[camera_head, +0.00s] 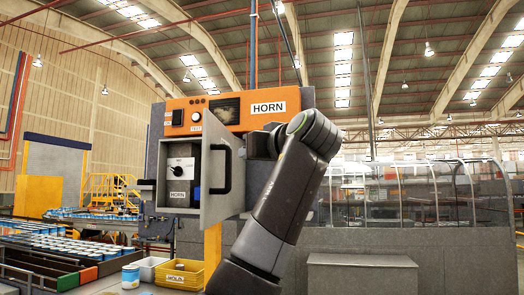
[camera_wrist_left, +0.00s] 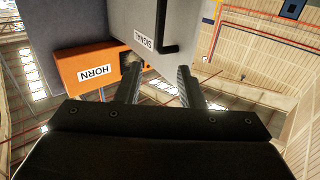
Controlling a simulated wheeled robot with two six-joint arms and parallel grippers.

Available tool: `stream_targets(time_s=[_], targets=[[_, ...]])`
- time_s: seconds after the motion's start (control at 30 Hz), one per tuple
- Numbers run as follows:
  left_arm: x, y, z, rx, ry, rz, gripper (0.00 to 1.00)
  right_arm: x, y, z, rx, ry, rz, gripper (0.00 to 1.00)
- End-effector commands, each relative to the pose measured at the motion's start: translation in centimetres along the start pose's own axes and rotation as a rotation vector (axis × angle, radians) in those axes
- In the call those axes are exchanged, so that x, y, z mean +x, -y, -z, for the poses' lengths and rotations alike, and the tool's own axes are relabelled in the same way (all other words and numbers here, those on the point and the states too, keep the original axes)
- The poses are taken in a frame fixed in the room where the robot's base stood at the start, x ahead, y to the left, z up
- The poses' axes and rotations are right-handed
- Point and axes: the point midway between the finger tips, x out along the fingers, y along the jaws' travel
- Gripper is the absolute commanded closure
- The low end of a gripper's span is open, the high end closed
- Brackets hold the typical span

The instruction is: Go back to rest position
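My left gripper shows in the left wrist view (camera_wrist_left: 158,68), its two dark fingers apart with nothing between them. In the head view my arm rises from the bottom centre and bends at the top toward the cabinet (camera_head: 155,135). The gripper end is beside the cabinet's open grey door (camera_head: 222,199), partly hidden, and its fingers cannot be made out there. The wrist view shows the door (camera_wrist_left: 150,15) and the orange HORN panel (camera_wrist_left: 85,72) beyond the fingertips. No contact is visible there. My right gripper is in neither view.
The door carries a black handle (camera_head: 222,170). Inside the cabinet is a HORN box with a knob (camera_head: 181,170). A yellow bin (camera_head: 180,275), a white bin (camera_head: 148,268) and a can (camera_head: 130,277) stand at lower left. A grey block (camera_head: 362,272) stands at right.

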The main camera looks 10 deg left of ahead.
Motion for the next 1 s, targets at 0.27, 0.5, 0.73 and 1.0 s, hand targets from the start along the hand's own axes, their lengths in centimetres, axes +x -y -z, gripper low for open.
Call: stream_targets(time_s=[0.27, 0.5, 0.73, 1.0], targets=[[0.0, 0.0, 0.0, 0.000, 0.000, 0.000, 0.65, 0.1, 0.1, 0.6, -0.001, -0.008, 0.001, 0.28], [0.5, -0.2, -0.7, 0.010, 0.007, -0.002, 0.65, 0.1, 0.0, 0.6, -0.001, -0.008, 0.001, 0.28], [6.9, -2.9, -10.7, 0.140, 0.101, -0.048, 0.65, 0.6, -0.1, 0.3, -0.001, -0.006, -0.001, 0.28], [14.8, -4.8, -29.9, 0.323, 0.268, -0.150, 0.65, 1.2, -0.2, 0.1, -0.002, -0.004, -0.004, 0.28]])
